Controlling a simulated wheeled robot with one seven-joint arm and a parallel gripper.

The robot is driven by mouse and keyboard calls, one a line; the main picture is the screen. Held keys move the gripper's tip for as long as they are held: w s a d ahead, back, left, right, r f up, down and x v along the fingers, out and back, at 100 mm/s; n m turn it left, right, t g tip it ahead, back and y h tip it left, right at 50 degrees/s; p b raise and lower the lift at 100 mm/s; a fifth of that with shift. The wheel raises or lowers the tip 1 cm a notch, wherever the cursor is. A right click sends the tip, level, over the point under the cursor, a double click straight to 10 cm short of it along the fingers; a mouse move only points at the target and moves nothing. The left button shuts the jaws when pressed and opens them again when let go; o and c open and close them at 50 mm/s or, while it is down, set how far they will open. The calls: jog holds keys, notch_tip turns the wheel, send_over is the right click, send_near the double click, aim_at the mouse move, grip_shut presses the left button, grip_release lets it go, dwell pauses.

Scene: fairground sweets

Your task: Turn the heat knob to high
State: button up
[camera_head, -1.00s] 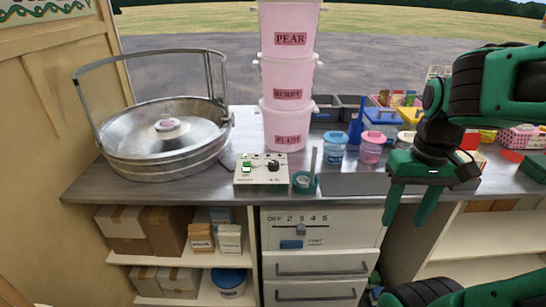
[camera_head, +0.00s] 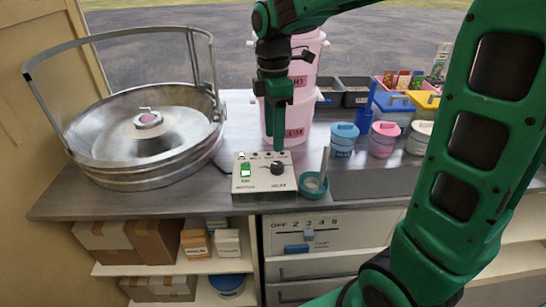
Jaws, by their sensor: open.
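The control box (camera_head: 264,190) is a small cream unit on the steel counter. Its black heat knob (camera_head: 278,168) is on the right of its top face, above the word HEAT. The knob's setting is too small to read. A green switch (camera_head: 245,170) sits on the left of the box. My gripper (camera_head: 277,146) hangs pointing down just above and behind the knob, seen nearly edge-on. It is open and holds nothing. It appears apart from the knob, though the exact gap is hard to judge.
A large metal bowl machine (camera_head: 150,172) with a raised hoop stands on the left. Pink buckets (camera_head: 312,117) are stacked behind my gripper. A teal cup (camera_head: 312,190) with a stick stands right of the box. Lidded tubs (camera_head: 343,140) stand farther right. A slider panel (camera_head: 335,238) is below the counter.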

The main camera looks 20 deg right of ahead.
aim_at(276, 164)
jog(key=f, duration=0.8)
jog(key=shift+s+d+f, duration=0.25)
jog(key=shift+f, duration=0.1)
jog(key=c, duration=1)
